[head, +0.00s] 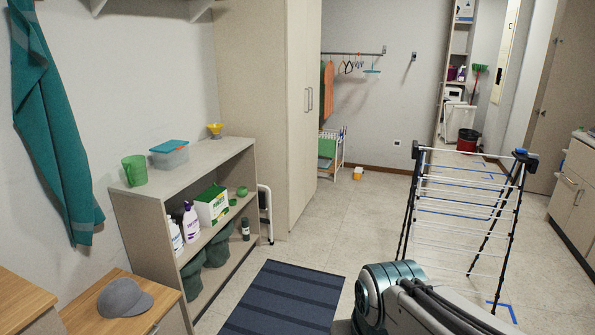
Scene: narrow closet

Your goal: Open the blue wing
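My gripper is not in view.
A blue striped rug (285,298) lies on the floor left of the rack. A low shelf (205,160) with bottles and boxes stands at the left. Blue marking (503,308) lies on the floor by the rack's near right foot. Cabinets (572,190) line the right side.

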